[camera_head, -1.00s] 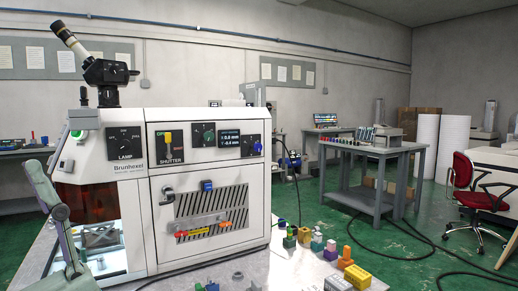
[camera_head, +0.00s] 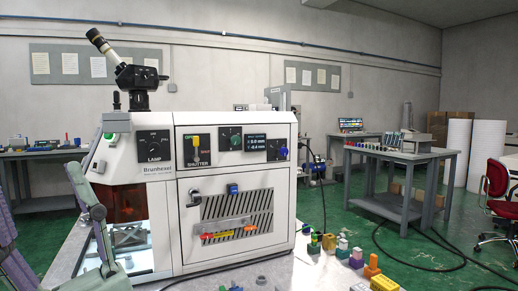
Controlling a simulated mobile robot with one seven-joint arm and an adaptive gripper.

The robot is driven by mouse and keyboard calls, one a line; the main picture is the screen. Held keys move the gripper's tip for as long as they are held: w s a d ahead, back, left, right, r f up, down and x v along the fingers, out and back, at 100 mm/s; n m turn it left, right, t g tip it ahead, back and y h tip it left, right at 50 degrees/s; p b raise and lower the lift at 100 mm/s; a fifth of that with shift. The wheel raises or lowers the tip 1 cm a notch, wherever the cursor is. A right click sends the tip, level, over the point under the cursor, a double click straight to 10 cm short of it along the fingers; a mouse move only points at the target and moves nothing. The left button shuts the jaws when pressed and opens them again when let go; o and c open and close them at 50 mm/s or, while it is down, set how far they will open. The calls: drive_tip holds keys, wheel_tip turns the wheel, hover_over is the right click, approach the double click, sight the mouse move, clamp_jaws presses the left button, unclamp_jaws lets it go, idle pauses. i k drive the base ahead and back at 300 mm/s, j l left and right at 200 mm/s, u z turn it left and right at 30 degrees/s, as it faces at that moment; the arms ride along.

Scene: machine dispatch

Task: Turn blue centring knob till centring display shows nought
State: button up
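The blue centring knob (camera_head: 283,152) sits on a black plate at the right end of the machine's upper front panel. The centring display (camera_head: 257,142) is just left of it, with two lines of small digits. The upper line looks like 0.0 or 0.6 mm and the lower like -0.4 mm, too small to be sure. A green knob (camera_head: 230,139) on a dark plate is left of the display. My grey arm links show at the lower left, well away from the blue knob. My gripper is not in view.
The panel also has the lamp dial (camera_head: 154,145) and the yellow shutter lever (camera_head: 196,147). A door handle (camera_head: 194,197) and a blue latch (camera_head: 233,189) stick out below. Several coloured blocks (camera_head: 328,243) lie on the bench at right. The space before the knob looks clear.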

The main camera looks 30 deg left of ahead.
sight(283, 151)
drive_tip(key=i+j+z, duration=0.35)
drive_tip(key=i+z, duration=0.15)
drive_tip(key=i, duration=0.15)
drive_tip(key=i+j, duration=0.1)
drive_tip(key=j, duration=0.25)
drive_tip(key=i+j, duration=0.15)
drive_tip(key=j, duration=0.15)
